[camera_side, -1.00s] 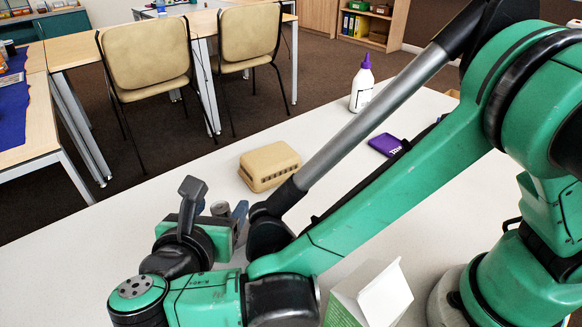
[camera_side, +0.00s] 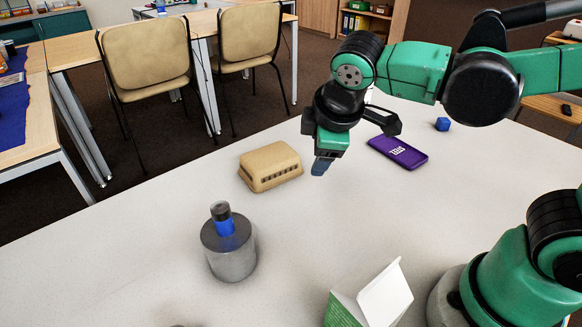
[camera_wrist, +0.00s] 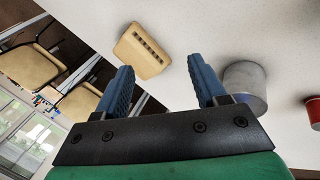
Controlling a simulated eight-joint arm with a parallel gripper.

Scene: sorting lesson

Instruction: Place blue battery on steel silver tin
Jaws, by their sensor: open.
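The blue battery (camera_side: 225,226), with a dark upper end, stands upright on top of the steel silver tin (camera_side: 232,262), at the lower left of the table in the side view. The tin also shows in the wrist view (camera_wrist: 246,86), right of the fingers; I cannot make out the battery there. My gripper (camera_side: 350,148) is open and above the table, up and to the right of the tin and apart from it. In the wrist view, my gripper's two blue fingers (camera_wrist: 162,72) are spread with nothing between them.
A beige ridged box (camera_side: 270,166) lies between the tin and my gripper. An open green-and-white carton (camera_side: 370,298) stands at the front. A red object (camera_wrist: 314,112) shows at the wrist view's right edge.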

